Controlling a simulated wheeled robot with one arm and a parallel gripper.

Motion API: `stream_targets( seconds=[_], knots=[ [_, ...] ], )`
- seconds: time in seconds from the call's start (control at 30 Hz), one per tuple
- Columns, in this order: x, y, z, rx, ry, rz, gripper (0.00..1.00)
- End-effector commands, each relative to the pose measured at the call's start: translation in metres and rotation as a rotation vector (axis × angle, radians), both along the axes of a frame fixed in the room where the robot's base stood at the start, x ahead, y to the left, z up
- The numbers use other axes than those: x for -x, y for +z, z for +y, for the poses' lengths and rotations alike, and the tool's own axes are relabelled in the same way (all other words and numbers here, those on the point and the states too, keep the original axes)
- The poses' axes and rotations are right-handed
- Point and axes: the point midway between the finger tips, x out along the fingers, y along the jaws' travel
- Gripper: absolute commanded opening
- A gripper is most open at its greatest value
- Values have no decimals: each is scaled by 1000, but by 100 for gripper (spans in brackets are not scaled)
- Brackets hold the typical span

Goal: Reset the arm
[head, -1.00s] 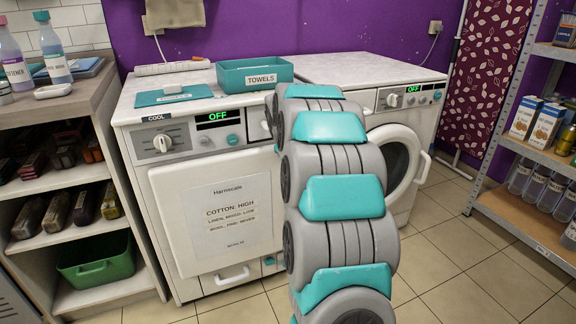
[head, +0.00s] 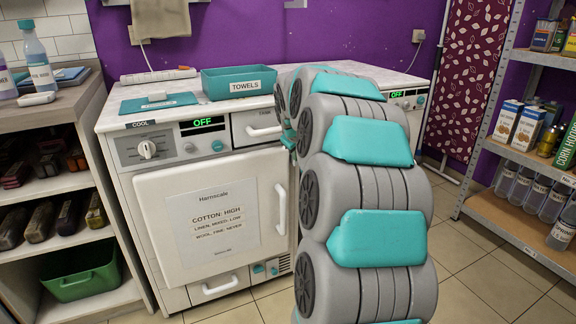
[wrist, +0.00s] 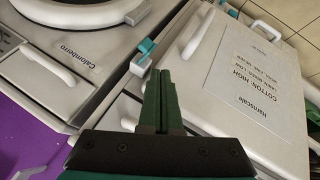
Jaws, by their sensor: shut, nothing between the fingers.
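My gripper (wrist: 161,76) shows in the wrist view with its dark green fingers shut together and nothing between them. It is in front of the two machines, near the gap between them; I cannot tell if it touches anything. In the head view my arm's grey and teal links stand right of centre and hide most of the gripper and the right machine. The left machine (head: 150,215), with a white door, a note and an OFF display, also shows in the wrist view (wrist: 205,95). The right machine (wrist: 60,75) has a round door. A small teal and white part (wrist: 144,55) is just beyond the fingertips.
A teal TOWELS bin (head: 215,84) and a teal folder (head: 160,103) lie on the left machine. A shelf unit with a green basket (head: 80,272) stands at left. A metal rack (head: 480,205) with boxes and bottles stands at right. Tiled floor (head: 470,260) is open between.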

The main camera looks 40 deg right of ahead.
Motion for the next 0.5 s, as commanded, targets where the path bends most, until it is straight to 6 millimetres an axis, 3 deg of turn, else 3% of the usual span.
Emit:
stream_targets(
  seconds=[0.17,0.5],
  knots=[
    [8,11,-4,0,0,1,0],
    [9,12,-5,0,1,4,0]
  ],
)
